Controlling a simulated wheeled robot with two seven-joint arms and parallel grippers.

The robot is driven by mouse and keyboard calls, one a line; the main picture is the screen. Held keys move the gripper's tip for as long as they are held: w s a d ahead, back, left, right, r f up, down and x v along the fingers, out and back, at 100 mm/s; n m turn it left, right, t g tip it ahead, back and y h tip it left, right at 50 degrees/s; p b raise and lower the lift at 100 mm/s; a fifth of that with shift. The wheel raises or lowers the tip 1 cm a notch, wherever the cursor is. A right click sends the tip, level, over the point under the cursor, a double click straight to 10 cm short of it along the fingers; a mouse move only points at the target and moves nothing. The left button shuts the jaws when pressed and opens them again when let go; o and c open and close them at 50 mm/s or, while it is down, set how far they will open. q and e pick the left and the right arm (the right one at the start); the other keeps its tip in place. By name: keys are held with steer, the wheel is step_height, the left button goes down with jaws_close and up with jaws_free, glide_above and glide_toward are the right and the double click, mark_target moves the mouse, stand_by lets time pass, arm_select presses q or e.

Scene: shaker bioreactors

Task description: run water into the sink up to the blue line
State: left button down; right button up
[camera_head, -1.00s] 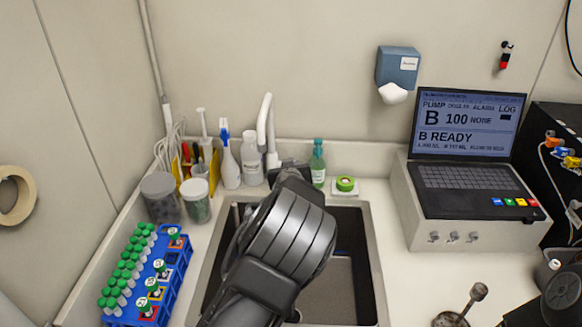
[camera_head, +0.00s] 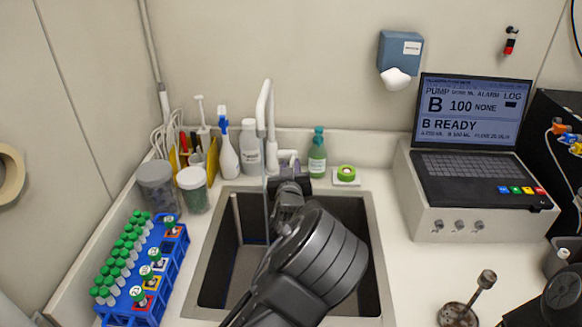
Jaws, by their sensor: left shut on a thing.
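The sink (camera_head: 212,262) is a grey basin set in the white counter. A white gooseneck tap (camera_head: 264,95) stands behind it. A thin pale stream of water (camera_head: 265,205) falls from the spout into the basin. My left gripper (camera_head: 289,168) is at the base of the tap, shut on the tap handle (camera_head: 288,155), which is mostly hidden by the jaws. My left arm covers the middle and front of the basin, so the water level cannot be told. A bit of the blue line (camera_head: 230,264) shows low on the left inner wall.
Bottles and a brush stand behind the sink's left. A blue tube rack (camera_head: 165,270) is left, a laptop console (camera_head: 475,185) right.

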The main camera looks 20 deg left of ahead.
arm_select(q)
steer(key=shift+s+d+f+t+y+b, duration=0.1)
steer(key=shift+s+f+t+y+b, duration=0.05)
steer(key=shift+f+t+b, duration=0.65)
steer(key=shift+s+a+f+t+y+b, duration=0.15)
steer(key=shift+f+t+b, duration=0.3)
steer(key=shift+f+b, duration=0.65)
steer(key=shift+s+d+f+t+y+b, duration=0.1)
steer(key=shift+d+f+t+y+b, duration=0.1)
steer(key=shift+f+t+b, duration=0.75)
steer(key=shift+r+g, duration=0.3)
steer(key=c, duration=1.5)
jaws_free()
steer(key=b+v, duration=0.1)
steer(key=v, duration=0.6)
steer(key=shift+s+d+f, duration=0.1)
steer(key=shift+s, duration=0.25)
steer(key=shift+c, duration=0.3)
